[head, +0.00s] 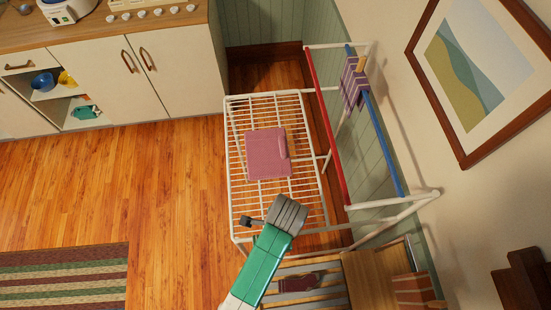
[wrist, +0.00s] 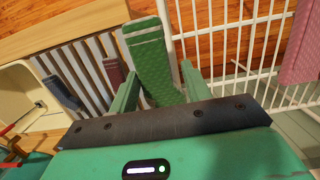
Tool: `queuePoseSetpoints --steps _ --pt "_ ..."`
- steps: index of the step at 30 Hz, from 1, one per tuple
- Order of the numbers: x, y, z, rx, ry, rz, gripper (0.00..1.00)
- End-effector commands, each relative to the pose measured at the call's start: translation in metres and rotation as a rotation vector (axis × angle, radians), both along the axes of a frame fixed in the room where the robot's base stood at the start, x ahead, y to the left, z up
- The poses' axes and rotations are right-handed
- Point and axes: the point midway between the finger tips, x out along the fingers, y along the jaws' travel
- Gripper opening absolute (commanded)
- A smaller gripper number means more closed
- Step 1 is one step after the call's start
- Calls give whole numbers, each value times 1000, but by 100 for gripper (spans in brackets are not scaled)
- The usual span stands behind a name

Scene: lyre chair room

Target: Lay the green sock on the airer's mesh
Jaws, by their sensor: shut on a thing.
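My gripper (wrist: 158,72) is shut on the green sock (wrist: 150,45), which has pale stripes near one end. In the wrist view the sock sticks out beyond the two green fingers. The airer's white mesh (wrist: 232,50) lies just to the right of the sock, and a slatted surface (wrist: 92,60) lies to its left. In the head view the airer's mesh (head: 236,150) is at the centre, with my arm over its near end. The sock and fingertips are hidden there.
A folded pink cloth (head: 268,153) lies on the mesh. Red (head: 328,130) and blue (head: 382,140) rails run along the airer's right side, with a striped purple cloth (head: 352,84) hanging. A maroon sock (head: 297,283) and grey socks (wrist: 62,92) lie on the slats.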

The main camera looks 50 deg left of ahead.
Motion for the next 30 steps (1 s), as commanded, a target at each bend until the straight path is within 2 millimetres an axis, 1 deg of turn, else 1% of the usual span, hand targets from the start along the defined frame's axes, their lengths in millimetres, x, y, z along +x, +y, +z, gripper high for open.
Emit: queuePoseSetpoints --steps 1,6,10,13,16,18,21,24,30 --pt "12 14 1 1 -1 3 23" --pt "47 52 -5 1 0 1 23" --pt "65 70 -8 0 0 0 23" --pt "70 75 -9 -1 1 0 23" --pt "71 77 -10 -1 1 0 23" --pt "76 83 -10 1 1 1 23" --pt "74 81 -31 -2 4 1 23" --pt "74 81 -43 -2 1 2 23" --pt "75 80 -45 -2 0 1 23"
